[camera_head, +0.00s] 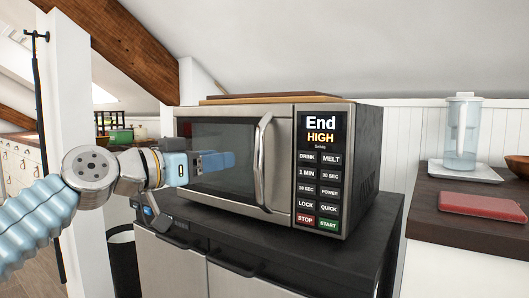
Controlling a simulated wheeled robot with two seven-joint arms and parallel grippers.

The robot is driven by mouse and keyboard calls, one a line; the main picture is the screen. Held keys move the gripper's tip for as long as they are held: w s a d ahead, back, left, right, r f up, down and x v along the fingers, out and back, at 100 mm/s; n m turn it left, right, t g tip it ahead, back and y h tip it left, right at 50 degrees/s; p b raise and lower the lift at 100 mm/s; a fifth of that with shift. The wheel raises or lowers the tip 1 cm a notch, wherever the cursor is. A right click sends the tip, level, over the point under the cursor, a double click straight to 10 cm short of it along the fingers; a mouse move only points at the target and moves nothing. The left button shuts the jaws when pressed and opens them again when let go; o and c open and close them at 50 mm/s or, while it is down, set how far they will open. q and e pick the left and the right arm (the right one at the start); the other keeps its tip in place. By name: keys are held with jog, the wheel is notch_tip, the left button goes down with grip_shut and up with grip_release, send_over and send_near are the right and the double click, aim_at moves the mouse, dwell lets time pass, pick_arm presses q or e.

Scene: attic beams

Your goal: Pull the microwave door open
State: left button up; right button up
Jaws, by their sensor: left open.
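The microwave (368,150) is a silver and black box on a dark-topped cabinet. Its door (215,135) is closed, with a dark window and a vertical curved silver handle (260,160) at its right side. My left gripper (228,160) comes in from the left, in front of the door window. Its blue-tipped fingers point right towards the handle. It is open and empty, and appears apart from the handle, left of it. My right gripper does not show.
The cabinet top (285,238) has a clear strip in front of the microwave. Wooden boards (270,99) lie on top of the microwave. To the right, a counter (425,205) holds a water pitcher (461,135), a red book-like object (482,206) and a bowl (517,165).

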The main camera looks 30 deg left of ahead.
aim_at(256, 153)
pick_arm(q)
jog(key=x, duration=1.2)
jog(key=shift+p, duration=0.35)
grip_shut()
